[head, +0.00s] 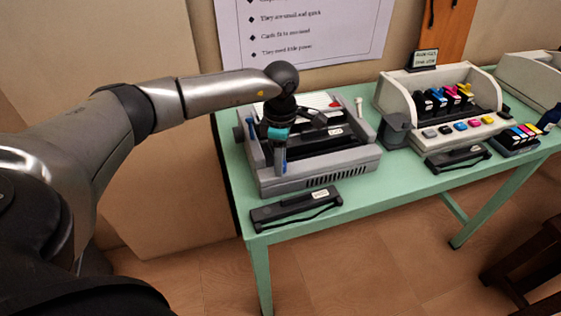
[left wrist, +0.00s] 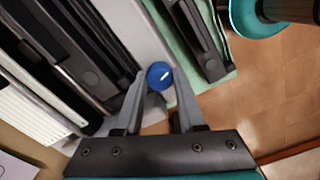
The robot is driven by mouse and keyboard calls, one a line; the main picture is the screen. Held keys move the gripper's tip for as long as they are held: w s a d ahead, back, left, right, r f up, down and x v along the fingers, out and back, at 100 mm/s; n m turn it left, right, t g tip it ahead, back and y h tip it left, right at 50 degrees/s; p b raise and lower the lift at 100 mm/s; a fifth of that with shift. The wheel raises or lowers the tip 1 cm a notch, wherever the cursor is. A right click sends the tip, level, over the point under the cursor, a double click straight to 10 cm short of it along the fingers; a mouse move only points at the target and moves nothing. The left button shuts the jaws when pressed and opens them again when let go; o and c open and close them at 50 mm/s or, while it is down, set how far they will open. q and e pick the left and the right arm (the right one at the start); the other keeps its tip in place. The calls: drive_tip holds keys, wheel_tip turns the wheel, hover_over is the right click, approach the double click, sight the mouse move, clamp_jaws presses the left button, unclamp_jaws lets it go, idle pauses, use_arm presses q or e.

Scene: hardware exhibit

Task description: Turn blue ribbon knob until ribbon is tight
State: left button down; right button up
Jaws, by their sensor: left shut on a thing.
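The blue ribbon knob (left wrist: 160,76) is a small round cap with a white mark line, seen from above in the left wrist view. My left gripper (left wrist: 160,82) is shut on it, with one fingertip on each side. In the head view my left gripper (head: 281,168) points down at the front left part of the grey printer (head: 315,175) and hides the knob there. The printer is open on top, with dark parts inside. The ribbon itself cannot be made out. My right gripper is not in view.
A black cartridge (head: 296,207) lies on the green table (head: 370,193) in front of the printer. A second, cream printer (head: 440,95) with colored ink cartridges stands to the right, with another black cartridge (head: 457,158) before it. A wall poster (head: 300,30) hangs behind.

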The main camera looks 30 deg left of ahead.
use_arm(q)
drive_tip(key=m+b, duration=0.1)
drive_tip(key=m, duration=0.3)
drive_tip(key=shift+m, duration=0.4)
idle(0.4)
drive_tip(key=c, duration=0.5)
unclamp_jaws()
wheel_tip(320, 180, up, 15)
drive_tip(key=p, duration=0.1)
drive_tip(key=shift+r+p, duration=0.2)
drive_tip(key=shift+p, duration=0.15)
